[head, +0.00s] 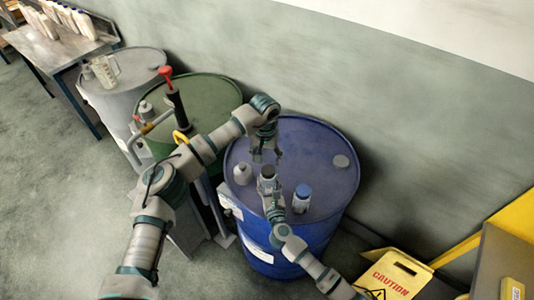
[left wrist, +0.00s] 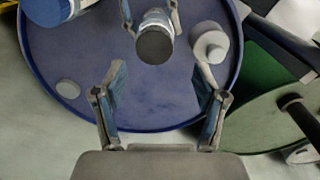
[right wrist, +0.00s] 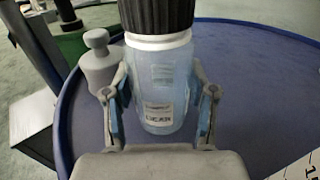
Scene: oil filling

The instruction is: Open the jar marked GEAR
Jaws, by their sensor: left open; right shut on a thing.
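The jar (right wrist: 162,80) is pale blue and translucent with a ribbed black cap (right wrist: 158,15). Its small label appears to read GEAR. My right gripper (right wrist: 160,98) is shut on the jar's body, one finger on each side, and the cap stays clear above the fingers. In the head view the jar's cap (head: 268,171) shows above the blue drum. My left gripper (head: 265,155) is open and empty behind the jar, pointing down. In the left wrist view the dark cap (left wrist: 155,47) lies just beyond the open fingers (left wrist: 160,85), not between them.
The blue drum (head: 325,170) carries a grey-white bottle (head: 243,174) left of the jar and a blue-capped jar (head: 302,198) to its right. A green drum (head: 215,95) with a pump and a grey drum (head: 135,75) stand left. A caution sign (head: 395,275) stands lower right.

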